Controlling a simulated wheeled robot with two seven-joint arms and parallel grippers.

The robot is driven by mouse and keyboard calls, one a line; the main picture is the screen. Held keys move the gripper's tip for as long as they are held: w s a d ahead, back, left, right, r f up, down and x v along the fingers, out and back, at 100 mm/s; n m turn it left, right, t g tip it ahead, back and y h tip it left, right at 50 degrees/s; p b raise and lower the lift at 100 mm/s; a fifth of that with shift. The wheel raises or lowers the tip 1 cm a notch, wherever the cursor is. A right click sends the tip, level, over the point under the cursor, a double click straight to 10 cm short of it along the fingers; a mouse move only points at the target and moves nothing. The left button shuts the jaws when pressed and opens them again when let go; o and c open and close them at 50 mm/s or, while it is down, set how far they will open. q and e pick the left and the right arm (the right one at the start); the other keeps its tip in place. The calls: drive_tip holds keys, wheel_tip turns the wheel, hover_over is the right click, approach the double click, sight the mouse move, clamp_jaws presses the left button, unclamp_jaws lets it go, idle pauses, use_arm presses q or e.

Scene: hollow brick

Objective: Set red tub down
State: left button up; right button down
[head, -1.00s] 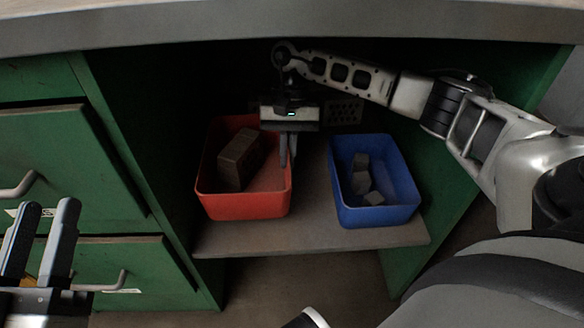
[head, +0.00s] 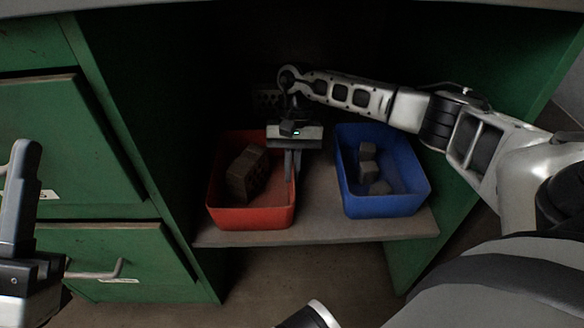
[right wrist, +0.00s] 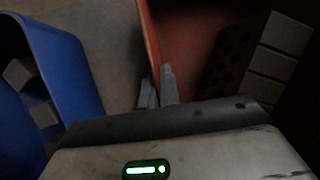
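The red tub (head: 252,218) is on the left of the shelf inside the green cabinet, with a brown hollow brick (head: 246,175) in it. It looks upright, at or very close to the shelf; a thin gap underneath cannot be ruled out. My right gripper (head: 292,165) points down at the tub's right wall. In the right wrist view its fingertips (right wrist: 157,88) sit either side of the red wall (right wrist: 151,40), shut on it. The brick (right wrist: 262,62) also shows there. My left gripper (head: 22,190) is at the left edge, empty, partly out of frame.
A blue tub (head: 385,206) with several grey blocks stands on the shelf (head: 318,225) to the right, with a strip of bare shelf between the tubs. Green drawers (head: 95,255) are on the left. The cabinet's right side wall (head: 470,215) is beyond the blue tub.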

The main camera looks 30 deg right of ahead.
drive_tip(key=c, duration=1.6)
unclamp_jaws()
drive_tip(key=shift+c, duration=0.2)
